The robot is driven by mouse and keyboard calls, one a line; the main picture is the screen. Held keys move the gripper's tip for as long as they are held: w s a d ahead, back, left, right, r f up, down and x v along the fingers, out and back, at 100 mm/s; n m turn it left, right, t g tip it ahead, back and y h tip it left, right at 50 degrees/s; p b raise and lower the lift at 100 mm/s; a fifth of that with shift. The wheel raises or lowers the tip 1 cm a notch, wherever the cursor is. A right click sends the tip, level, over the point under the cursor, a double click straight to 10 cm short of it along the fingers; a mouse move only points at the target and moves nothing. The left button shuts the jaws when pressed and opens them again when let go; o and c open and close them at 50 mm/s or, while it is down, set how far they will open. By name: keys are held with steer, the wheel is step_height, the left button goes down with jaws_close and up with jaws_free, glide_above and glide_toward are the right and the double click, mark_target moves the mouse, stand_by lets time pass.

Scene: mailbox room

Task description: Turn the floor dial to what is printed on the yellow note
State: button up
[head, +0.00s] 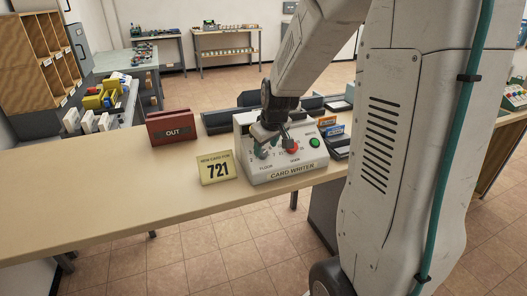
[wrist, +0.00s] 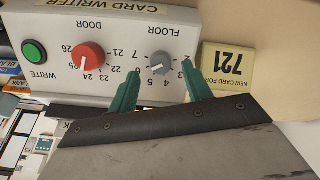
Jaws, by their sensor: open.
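The card writer (head: 285,172) is a pale box on the counter with a sloped front. Its grey floor dial (wrist: 159,61) has printed numbers around it; its white mark points roughly toward 5 in the wrist view, which is upside down. The yellow note (head: 216,168) stands left of the box and reads "NEW CARD FOR 721"; it also shows in the wrist view (wrist: 228,65). My gripper (wrist: 162,67) is open, with its green fingers on either side of the floor dial. I cannot tell whether they touch it. In the head view my gripper (head: 266,140) partly covers the dial.
The red door dial (wrist: 88,57) and green write button (wrist: 34,51) sit beside the floor dial. A red OUT holder (head: 172,128) stands left of the note. Dark trays (head: 222,120) lie behind the box. The counter's left front (head: 80,205) is clear.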

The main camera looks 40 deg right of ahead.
mark_target(264, 153)
steer(key=shift+x, duration=1.6)
steer(key=c, duration=1)
steer(key=shift+o, duration=0.2)
steer(key=shift+m, duration=0.4)
steer(key=m, duration=0.2)
steer(key=shift+m+y, duration=0.4)
steer(key=shift+m+t+y, duration=0.3)
steer(key=shift+m+t, duration=0.1)
steer(key=shift+m, duration=1.6)
